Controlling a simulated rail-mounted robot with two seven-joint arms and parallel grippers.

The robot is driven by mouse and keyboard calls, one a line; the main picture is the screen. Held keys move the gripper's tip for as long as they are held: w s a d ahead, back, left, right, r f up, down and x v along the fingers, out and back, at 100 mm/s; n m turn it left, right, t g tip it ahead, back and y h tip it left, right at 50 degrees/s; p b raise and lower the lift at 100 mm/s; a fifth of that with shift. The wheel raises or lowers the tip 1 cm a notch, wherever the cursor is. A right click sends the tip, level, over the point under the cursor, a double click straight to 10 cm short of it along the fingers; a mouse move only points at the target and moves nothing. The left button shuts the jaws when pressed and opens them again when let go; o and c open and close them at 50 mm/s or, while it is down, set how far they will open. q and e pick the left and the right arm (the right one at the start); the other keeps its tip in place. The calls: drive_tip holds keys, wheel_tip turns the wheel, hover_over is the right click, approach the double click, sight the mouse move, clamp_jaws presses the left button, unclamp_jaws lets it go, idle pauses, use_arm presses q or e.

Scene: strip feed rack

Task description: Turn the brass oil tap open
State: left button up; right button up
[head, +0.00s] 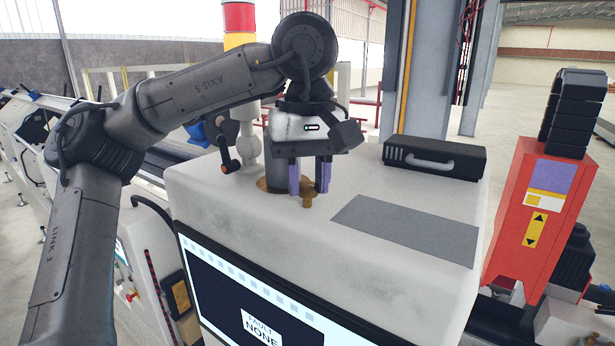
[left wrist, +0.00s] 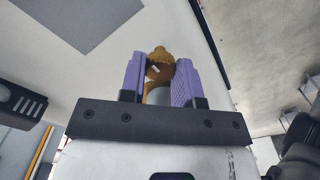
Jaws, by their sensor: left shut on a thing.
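The brass oil tap (head: 308,202) is on top of the pale machine housing, with its brass flange (head: 265,185) around the foot of a grey post. My left gripper (head: 309,188) points down at it from above, its purple fingers on either side of the brass part. In the left wrist view, the rounded brass tap (left wrist: 159,57) sits between the purple fingers of my left gripper (left wrist: 161,75). The fingers are shut on it. They hide part of the tap, and how far it is turned cannot be told. My right gripper is not in view.
A grey mat (head: 410,228) and a black case with a handle (head: 435,157) are on the housing (head: 225,215) to the right. A small lever with an orange band (head: 227,152) stands left of the gripper. A red unit (head: 535,215) stands farther right.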

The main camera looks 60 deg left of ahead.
use_arm(q)
drive_tip(key=shift+c, duration=0.4)
drive_tip(key=shift+n, duration=0.3)
drive_tip(key=n, duration=0.3)
drive_tip(key=shift+n, duration=0.4)
drive_tip(key=n, duration=0.9)
drive_tip(key=shift+b, duration=0.3)
drive_tip(key=shift+n+b, duration=0.35)
drive_tip(key=shift+n, duration=1.85)
drive_tip(key=o, duration=0.9)
